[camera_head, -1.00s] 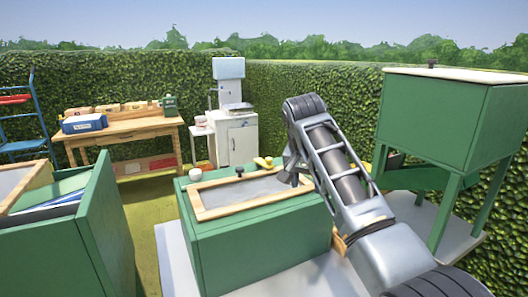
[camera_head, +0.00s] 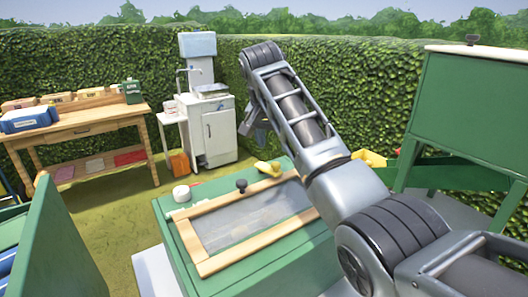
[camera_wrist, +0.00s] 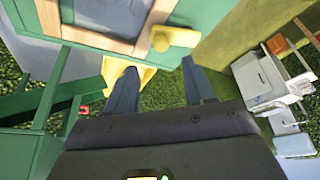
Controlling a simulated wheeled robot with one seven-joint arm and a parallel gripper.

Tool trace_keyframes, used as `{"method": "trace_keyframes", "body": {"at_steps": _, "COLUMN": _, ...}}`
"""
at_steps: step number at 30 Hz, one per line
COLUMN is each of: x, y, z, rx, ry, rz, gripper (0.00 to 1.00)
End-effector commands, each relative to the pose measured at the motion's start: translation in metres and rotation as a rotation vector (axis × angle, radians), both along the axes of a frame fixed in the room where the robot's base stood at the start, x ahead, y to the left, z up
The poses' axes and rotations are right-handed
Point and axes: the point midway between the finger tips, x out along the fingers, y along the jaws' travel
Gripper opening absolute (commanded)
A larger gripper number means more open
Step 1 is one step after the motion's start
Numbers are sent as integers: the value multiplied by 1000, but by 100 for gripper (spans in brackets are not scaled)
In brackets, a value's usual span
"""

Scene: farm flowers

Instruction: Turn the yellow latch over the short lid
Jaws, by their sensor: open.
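The green box (camera_head: 180,251) stands in front of me with a wood-framed lid (camera_head: 204,268) on top. The lid has a grey panel and a dark knob (camera_head: 241,186). The yellow latch (camera_head: 267,168) is at the box's far edge, beside the frame. In the wrist view the latch (camera_wrist: 175,37) is ahead of my gripper (camera_wrist: 160,80), its rounded end close to the frame's corner. My gripper is open, with nothing between its fingers, and apart from the latch. In the head view my arm mostly hides it.
A yellow part (camera_wrist: 138,78) sits low on the box's side, close to the left finger in the wrist view. A green hopper on legs (camera_head: 475,115) stands at right. A wooden workbench (camera_head: 95,120) and white sink cabinet (camera_head: 214,130) stand behind. An open green bin (camera_head: 65,245) is at left.

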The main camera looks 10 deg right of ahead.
Motion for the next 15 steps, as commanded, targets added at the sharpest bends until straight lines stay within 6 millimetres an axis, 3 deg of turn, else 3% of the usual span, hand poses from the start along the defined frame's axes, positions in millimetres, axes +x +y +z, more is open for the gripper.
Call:
{"method": "trace_keyframes", "body": {"at_steps": 5, "x": 4, "y": -3, "z": -11, "rx": 0, "ry": 4, "rz": -1, "gripper": 53}}
{"method": "trace_keyframes", "body": {"at_steps": 15, "x": 20, "y": -11, "z": -57, "rx": -1, "ry": 3, "rz": -1, "gripper": 53}}
